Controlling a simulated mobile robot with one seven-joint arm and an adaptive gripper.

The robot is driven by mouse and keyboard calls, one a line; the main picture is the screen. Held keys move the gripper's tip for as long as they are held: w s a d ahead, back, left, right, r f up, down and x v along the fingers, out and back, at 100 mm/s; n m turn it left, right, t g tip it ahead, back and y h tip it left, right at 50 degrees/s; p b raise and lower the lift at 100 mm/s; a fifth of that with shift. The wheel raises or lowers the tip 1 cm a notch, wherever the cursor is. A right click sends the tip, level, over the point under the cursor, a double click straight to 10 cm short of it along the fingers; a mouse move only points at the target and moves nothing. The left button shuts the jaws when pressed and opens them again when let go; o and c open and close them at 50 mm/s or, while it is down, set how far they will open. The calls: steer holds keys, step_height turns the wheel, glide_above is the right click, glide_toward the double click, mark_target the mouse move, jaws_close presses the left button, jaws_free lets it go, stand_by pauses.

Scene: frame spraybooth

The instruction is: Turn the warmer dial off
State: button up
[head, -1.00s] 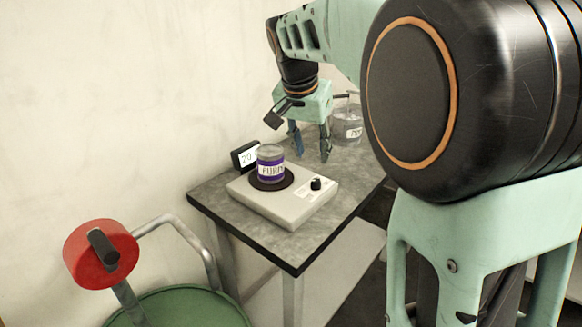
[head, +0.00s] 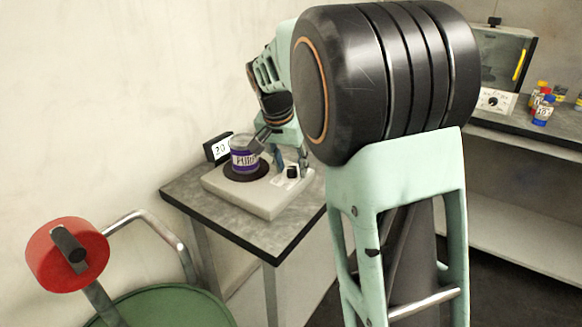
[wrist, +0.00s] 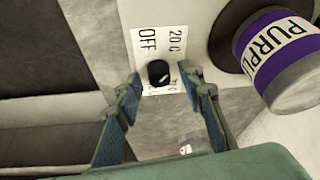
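The warmer (head: 255,206) is a pale flat box on the small grey table. Its black dial (head: 292,171) is at the right end of its top; it also shows in the wrist view (wrist: 158,72), beside a white label (wrist: 148,40) reading "OFF" and "20 C". A light mark shows on the dial, but its exact direction is unclear. Other label text is partly hidden. A purple-labelled can (head: 244,155) stands on the warmer's dark round plate (head: 246,172). My gripper (wrist: 164,80) is open, with its blue-padded fingers on either side of the dial, apparently not touching it.
A display reading "20" (head: 220,148) stands behind the can. A red disc with a handle (head: 66,252) and a green drum (head: 160,308) are at lower left. A shelf with small bottles (head: 543,110) and a second dial panel (head: 492,101) is at right.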

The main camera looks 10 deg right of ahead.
jaws_close()
stand_by(0.5)
steer(key=n, duration=0.1)
steer(key=n+y+p, duration=0.1)
steer(key=n, duration=0.2)
steer(key=shift+d+r+n+t+y, duration=0.1)
steer(key=shift+d+n+t+y, duration=0.15)
steer(key=shift+n+t+y, duration=0.15)
steer(key=n+y+p, duration=0.1)
steer(key=n+y, duration=0.1)
steer(key=n, duration=0.3)
steer(key=shift+n, duration=0.4)
steer(key=shift+g, duration=0.3)
jaws_free()
